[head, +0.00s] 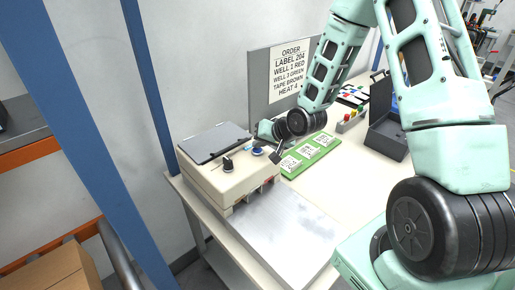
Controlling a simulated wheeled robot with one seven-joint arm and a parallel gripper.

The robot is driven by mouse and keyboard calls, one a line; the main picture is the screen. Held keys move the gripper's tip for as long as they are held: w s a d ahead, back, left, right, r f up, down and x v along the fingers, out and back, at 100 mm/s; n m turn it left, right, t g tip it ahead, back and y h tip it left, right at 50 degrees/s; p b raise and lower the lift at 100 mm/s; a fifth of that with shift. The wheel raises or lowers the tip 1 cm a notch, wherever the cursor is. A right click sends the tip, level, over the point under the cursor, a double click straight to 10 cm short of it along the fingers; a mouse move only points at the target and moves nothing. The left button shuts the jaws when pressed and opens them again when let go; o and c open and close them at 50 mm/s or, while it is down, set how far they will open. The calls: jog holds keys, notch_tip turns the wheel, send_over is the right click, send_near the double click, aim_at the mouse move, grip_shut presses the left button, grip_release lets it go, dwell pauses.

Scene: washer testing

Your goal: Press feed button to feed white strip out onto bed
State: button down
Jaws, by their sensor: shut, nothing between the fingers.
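A beige machine (225,180) with a dark lid (214,142) stands on the left of the bench. Its top carries a black knob (228,164) and a blue round control (258,150). Small red parts show on its front face. I cannot tell which control is the feed button. A bare silver bed (285,232) lies in front of the machine; no white strip can be made out on it. My gripper (276,157) is shut and empty, pointing down at the machine's right edge, close to the blue control. I cannot tell whether it touches anything.
A green board (311,154) with white labels lies right of my gripper. Behind it stand an order sign (291,68), a box with coloured buttons (350,121) and a grey open case (385,137). A blue post (145,70) rises at left. The bench's right front is clear.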

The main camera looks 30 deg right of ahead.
aim_at(260, 150)
jog(key=shift+f, duration=0.2)
dwell(0.3)
jog(key=shift+s+f+b, duration=0.1)
jog(key=shift+f+b, duration=0.2)
jog(key=shift+r+p, duration=0.25)
jog(key=shift+p, duration=0.05)
dwell(0.3)
notch_tip(260, 150, up, 6)
jog(key=p, duration=0.5)
jog(key=shift+r, duration=0.2)
jog(key=shift+f, duration=0.1)
dwell(0.6)
